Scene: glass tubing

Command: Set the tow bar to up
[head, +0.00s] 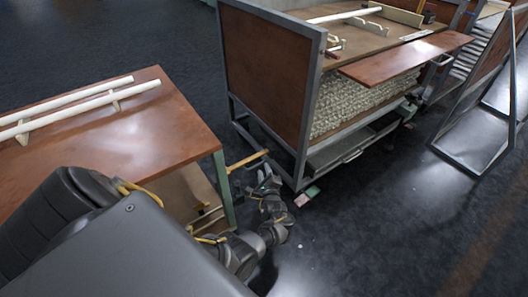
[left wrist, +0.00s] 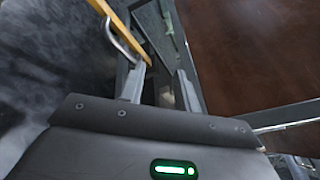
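The tow bar, seen as a yellow bar (head: 248,161), slants out low from the near left end of the cart (head: 267,72), close to the floor. It also crosses the top left of the left wrist view (left wrist: 122,33), with a bent metal loop beside it. My left gripper (head: 266,180) is low, just below and beside the bar in the head view. In the left wrist view its fingers (left wrist: 161,70) stand apart with no object clearly held. The bar's end is near the left fingertip; I cannot tell whether they touch. My right gripper is not in view.
A brown-topped table (head: 165,115) with white tubes (head: 70,110) stands close at left, its green leg (head: 223,185) near my left arm. The cart has a grey frame and brown panels. A grey metal stand (head: 470,150) is at right. Dark floor (head: 390,235) is open at lower right.

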